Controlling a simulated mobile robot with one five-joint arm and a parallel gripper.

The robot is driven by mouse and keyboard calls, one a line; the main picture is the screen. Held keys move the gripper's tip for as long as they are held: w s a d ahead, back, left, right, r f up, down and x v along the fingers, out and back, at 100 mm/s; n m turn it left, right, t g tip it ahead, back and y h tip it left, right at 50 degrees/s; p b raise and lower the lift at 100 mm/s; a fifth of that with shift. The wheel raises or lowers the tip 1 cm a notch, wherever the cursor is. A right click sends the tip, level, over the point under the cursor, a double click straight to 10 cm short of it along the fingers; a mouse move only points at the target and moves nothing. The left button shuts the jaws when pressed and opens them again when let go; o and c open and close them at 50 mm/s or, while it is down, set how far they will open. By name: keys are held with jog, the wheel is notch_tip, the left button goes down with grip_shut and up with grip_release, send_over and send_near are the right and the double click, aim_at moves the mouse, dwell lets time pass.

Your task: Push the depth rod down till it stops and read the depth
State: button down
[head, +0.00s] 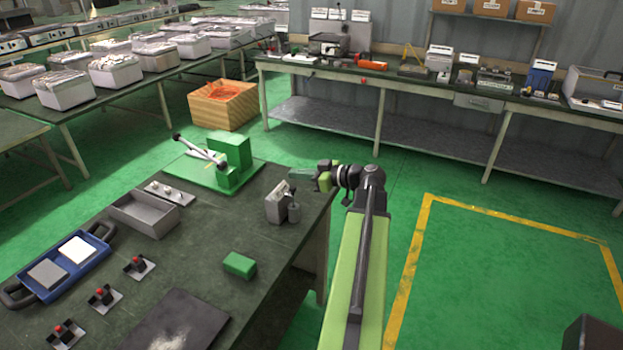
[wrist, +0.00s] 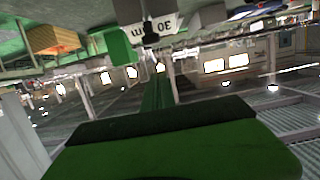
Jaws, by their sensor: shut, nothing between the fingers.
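A small grey block-shaped device (head: 276,207) stands upright near the right edge of the dark green bench (head: 215,268), with a short grey cylinder (head: 294,213) beside it. A pale printed piece, upside down and reading "30 m" (wrist: 160,27), shows at the top of the wrist view; I cannot tell for certain that it is the same device. No depth rod can be made out clearly. My gripper (head: 303,176) is shut and empty, above and slightly right of the grey device, apparently apart from it. The wrist view shows my gripper (wrist: 159,78) from behind.
A green clamp-like fixture with a lever (head: 230,160) stands at the bench's back. A grey open tray (head: 143,215), a green block (head: 239,265) and a blue case (head: 65,265) are on the bench. Green floor with a yellow outline (head: 415,260) lies to the right.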

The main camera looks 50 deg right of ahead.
jog(key=shift+s+d+f+b, duration=0.15)
jog(key=shift+f+b, duration=0.85)
jog(key=shift+f, duration=0.8)
notch_tip(320, 180, down, 4)
jog(key=b, duration=0.4)
jog(key=shift+s+r, duration=0.1)
jog(key=shift+s, duration=0.05)
notch_tip(320, 180, up, 6)
jog(key=p, duration=0.6)
jog(key=f+v, duration=0.2)
jog(key=v, duration=0.7)
jog(key=shift+s+r+p, duration=0.35)
jog(key=shift+s+p, duration=0.05)
jog(key=shift+s, duration=0.1)
